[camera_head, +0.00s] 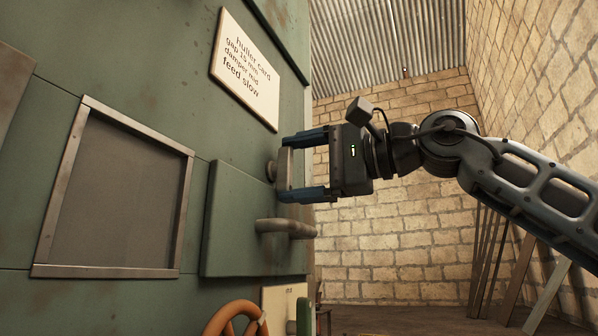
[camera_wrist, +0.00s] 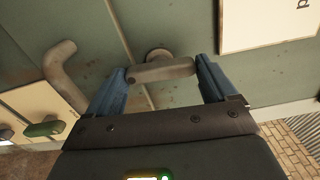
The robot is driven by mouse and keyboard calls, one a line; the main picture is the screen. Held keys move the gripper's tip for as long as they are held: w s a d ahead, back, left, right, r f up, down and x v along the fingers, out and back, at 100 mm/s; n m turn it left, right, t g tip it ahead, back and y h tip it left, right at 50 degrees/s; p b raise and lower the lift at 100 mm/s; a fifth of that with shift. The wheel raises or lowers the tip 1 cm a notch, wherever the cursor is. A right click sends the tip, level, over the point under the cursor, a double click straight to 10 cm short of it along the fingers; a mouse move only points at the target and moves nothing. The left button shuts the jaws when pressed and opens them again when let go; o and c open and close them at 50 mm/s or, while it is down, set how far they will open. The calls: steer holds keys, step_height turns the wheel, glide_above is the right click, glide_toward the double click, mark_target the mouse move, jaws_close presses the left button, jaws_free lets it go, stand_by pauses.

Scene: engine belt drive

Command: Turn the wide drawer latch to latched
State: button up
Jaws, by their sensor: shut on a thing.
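The wide drawer latch (camera_head: 271,171) is on the green cabinet front, beside the upper edge of the raised drawer front (camera_head: 232,222). In the wrist view the latch is a worn grey-brown bar (camera_wrist: 165,71) on a round boss, lying roughly crosswise between the fingers. My gripper (camera_head: 284,168) has its two blue fingers on either end of the bar and is shut on it; it also shows in the wrist view (camera_wrist: 163,67). In the head view the fingers partly frame the bar. No latched or unlatched marking is readable.
A bent drawer handle (camera_head: 285,228) sticks out below my gripper. A framed dark panel (camera_head: 120,200) is at left. An orange handwheel (camera_head: 237,316) and a green lever (camera_head: 304,315) are low down. Open room lies right of the cabinet.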

steer(key=shift+f+n, duration=0.1)
steer(key=shift+n, duration=0.4)
steer(key=o, duration=0.8)
steer(key=shift+o, duration=0.2)
steer(key=shift+d, duration=0.1)
steer(key=v, duration=0.7)
steer(key=shift+s+d+b, duration=0.2)
steer(key=shift+d+b, duration=0.1)
steer(key=shift+b, duration=0.1)
